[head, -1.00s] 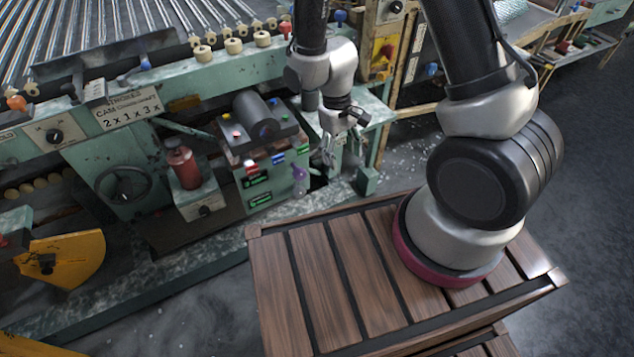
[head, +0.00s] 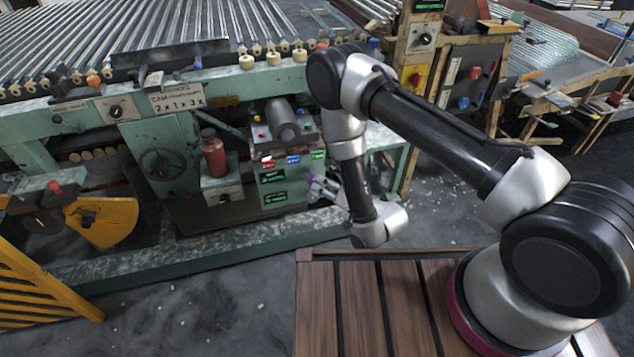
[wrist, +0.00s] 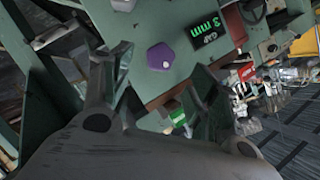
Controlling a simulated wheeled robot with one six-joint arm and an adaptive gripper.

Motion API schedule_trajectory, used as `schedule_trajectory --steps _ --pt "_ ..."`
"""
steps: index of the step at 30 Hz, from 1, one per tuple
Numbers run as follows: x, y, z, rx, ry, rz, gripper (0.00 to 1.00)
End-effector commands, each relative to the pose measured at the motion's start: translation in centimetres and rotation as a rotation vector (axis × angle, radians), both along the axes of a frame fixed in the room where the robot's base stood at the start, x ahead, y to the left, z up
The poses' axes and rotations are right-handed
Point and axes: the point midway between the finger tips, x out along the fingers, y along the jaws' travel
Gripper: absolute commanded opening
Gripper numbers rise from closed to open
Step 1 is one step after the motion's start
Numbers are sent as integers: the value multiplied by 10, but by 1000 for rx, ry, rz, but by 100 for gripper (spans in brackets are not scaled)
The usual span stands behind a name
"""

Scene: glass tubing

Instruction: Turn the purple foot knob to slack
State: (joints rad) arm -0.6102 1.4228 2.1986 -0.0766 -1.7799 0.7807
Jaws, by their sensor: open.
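The purple foot knob (wrist: 160,57) is a faceted purple piece on a green panel in the wrist view, with a small pale spot on it. In the head view a small purple patch (head: 312,177) shows at the lower right of the green machine cabinet, partly hidden by grey parts beside it. My gripper (wrist: 161,66) is open, its two fingers spread to the left and right of the knob in the wrist view. Nothing is between the fingers' pads; the gap to the knob cannot be judged.
A display with green characters (wrist: 206,27) sits right of the knob, with a red label nearby. A red bottle (head: 214,158) and a handwheel (head: 163,164) are on the machine to the left. A slatted wooden platform (head: 318,300) lies in front; grey floor separates it from the machine.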

Motion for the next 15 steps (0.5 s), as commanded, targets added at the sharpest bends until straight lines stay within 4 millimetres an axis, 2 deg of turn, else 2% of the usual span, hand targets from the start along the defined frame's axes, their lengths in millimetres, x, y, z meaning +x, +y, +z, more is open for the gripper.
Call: schedule_trajectory --steps 9,15 --pt "37 31 -14 3 5 -1 60" --pt "53 43 -20 0 6 -1 60"
